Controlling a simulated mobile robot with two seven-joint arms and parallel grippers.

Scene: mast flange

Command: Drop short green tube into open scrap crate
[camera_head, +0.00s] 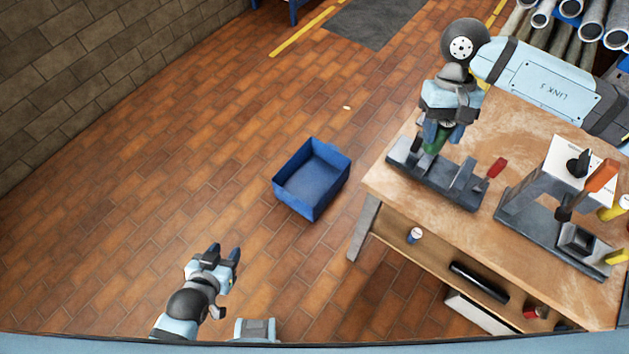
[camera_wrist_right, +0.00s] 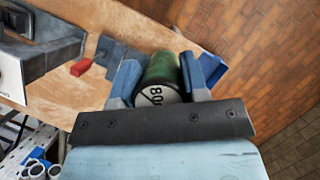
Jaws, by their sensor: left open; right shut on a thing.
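The short green tube (camera_head: 434,144) is upright between the fingers of my right gripper (camera_head: 440,131), at the dark clamp fixture (camera_head: 463,190) on the bench. My right gripper is shut on it. I cannot tell whether the tube's lower end still touches the fixture. In the right wrist view the green tube (camera_wrist_right: 164,71) shows a pale end with dark markings between the blue fingers of my right gripper (camera_wrist_right: 165,78). The open blue scrap crate (camera_head: 333,191) stands on the floor left of the bench and looks empty. My left gripper (camera_head: 225,252) is open and empty, below and left of the crate.
The wooden bench (camera_head: 400,182) carries a second fixture (camera_head: 540,212) with an orange-red handle at right. The first fixture has a red handle (camera_head: 497,167). A lower shelf (camera_head: 445,262) holds small items. Several pipes (camera_head: 590,22) are racked at top right.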

